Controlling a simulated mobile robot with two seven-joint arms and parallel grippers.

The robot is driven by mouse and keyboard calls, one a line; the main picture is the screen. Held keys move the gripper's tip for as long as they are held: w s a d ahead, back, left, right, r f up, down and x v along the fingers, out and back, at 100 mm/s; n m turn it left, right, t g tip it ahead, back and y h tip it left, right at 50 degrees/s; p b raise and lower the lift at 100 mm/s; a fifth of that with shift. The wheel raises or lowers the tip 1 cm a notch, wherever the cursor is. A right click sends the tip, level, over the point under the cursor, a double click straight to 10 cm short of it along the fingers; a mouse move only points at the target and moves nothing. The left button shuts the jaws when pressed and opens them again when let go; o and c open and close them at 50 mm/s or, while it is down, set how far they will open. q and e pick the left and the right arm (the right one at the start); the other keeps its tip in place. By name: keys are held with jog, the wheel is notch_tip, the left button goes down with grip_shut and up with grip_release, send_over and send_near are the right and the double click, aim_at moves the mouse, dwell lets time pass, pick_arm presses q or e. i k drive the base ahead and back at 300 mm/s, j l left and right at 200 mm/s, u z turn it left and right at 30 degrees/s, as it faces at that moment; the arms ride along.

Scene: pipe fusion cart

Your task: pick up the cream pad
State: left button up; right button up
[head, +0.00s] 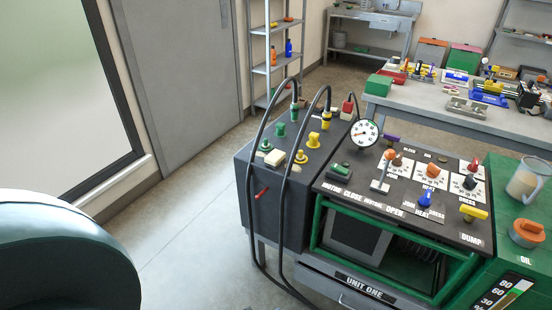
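The cream pad (275,158) is a small pale block on the top of the dark grey cabinet (262,192), near its left front part. It appears to lie flat, with nothing covering it. Neither of my grippers shows in the head view.
Green knobs (266,146) and yellow knobs (301,157) stand close around the pad. Black cables (249,190) arch over the cabinet beside it. The labelled control panel (400,208) with a round gauge (364,133) adjoins on the right. Open floor (185,225) lies to the left.

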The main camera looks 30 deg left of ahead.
aim_at(274, 160)
jog(key=z, duration=0.55)
jog(key=j+z, duration=0.4)
jog(key=j, duration=0.15)
jog(key=j+z, duration=0.4)
jog(key=k+j+z, duration=0.1)
jog(key=j, duration=0.3)
jog(key=k+j+z, duration=0.1)
jog(key=j, duration=0.3)
jog(key=k+j, duration=0.1)
jog(key=j, duration=0.25)
jog(key=z, duration=0.05)
